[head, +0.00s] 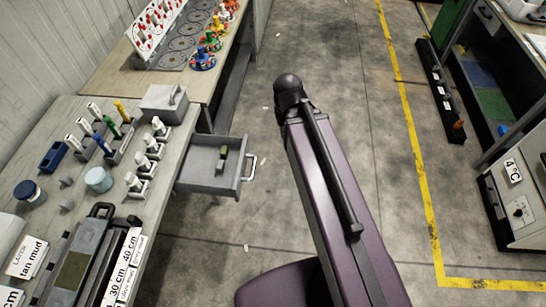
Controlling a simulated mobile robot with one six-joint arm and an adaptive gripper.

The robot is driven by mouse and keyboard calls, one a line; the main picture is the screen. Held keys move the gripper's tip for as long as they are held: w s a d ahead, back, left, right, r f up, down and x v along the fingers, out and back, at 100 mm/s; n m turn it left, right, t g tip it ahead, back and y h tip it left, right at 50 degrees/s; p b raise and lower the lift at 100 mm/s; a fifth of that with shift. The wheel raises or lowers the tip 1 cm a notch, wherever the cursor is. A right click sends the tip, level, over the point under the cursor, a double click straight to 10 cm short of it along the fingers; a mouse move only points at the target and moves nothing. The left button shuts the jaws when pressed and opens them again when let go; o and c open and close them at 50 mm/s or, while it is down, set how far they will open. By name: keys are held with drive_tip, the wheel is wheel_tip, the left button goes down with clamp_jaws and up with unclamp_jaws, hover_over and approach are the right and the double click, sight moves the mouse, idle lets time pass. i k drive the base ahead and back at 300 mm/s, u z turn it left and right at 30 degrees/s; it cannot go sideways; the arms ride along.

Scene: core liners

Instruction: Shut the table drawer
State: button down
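The table drawer (240,178) is grey and stands pulled out from the right side of the left-hand table, in the head view. Its pale bar handle (252,168) faces right, toward the open floor. A small green and dark item (222,158) lies inside the drawer. My purple arm fills the middle of the picture, to the right of the drawer and apart from it in the picture. My gripper does not show, so its fingers are hidden from this view.
A longer bench (120,75) with colourful pieces stands behind. Concrete floor (265,215) is clear beside the drawer. A yellow floor line (415,150) and shelving are at right.

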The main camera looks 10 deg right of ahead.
sight(197, 173)
drive_tip(key=z, duration=0.35)
drive_tip(key=k, duration=1.45)
drive_tip(key=u, duration=0.7)
drive_tip(key=i, duration=1)
drive_tip(key=u, duration=0.05)
